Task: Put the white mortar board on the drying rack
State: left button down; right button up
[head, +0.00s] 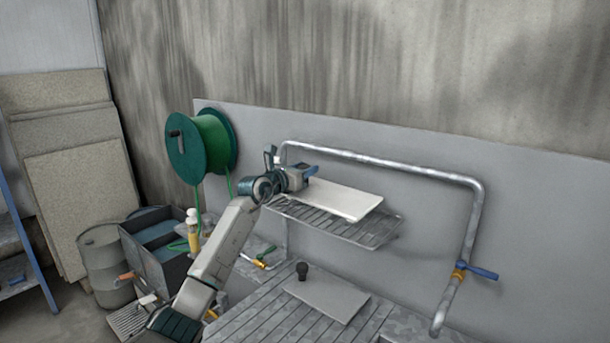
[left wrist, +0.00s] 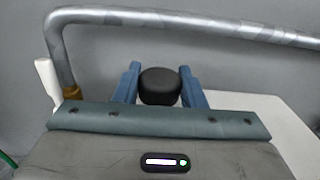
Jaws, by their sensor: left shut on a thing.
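The white mortar board (head: 345,199) is a flat white slab over the wire drying rack (head: 380,232) on the wall. I cannot tell whether it touches the wires or hangs just above them. My left gripper (head: 309,172) is at the board's far left end. In the left wrist view, its blue fingers (left wrist: 160,86) are shut around a black knob (left wrist: 160,84), and the white board (left wrist: 272,115) shows below and to the right. The part of the board under the gripper is hidden. My right gripper is not in view.
A grey board (head: 328,298) with a black knob lies on the slatted bench (head: 265,318) below. A bent metal pipe (head: 385,162) with a blue-handled valve (head: 480,272) surrounds the rack. A green hose reel (head: 205,145) hangs at the left. Dark bins (head: 160,250) stand below it.

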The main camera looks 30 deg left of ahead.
pick_arm(q)
jog(key=shift+w+a+r, duration=0.1)
jog(key=shift+w, duration=0.15)
jog(key=f+p, duration=0.2)
jog(key=f, duration=0.1)
jog(key=shift+w+f, duration=0.1)
jog(key=shift+w, duration=0.1)
jog(key=shift+s+f, duration=0.1)
jog(key=shift+f, duration=0.15)
jog(key=c, duration=1)
grip_release()
jog(key=shift+o, duration=0.5)
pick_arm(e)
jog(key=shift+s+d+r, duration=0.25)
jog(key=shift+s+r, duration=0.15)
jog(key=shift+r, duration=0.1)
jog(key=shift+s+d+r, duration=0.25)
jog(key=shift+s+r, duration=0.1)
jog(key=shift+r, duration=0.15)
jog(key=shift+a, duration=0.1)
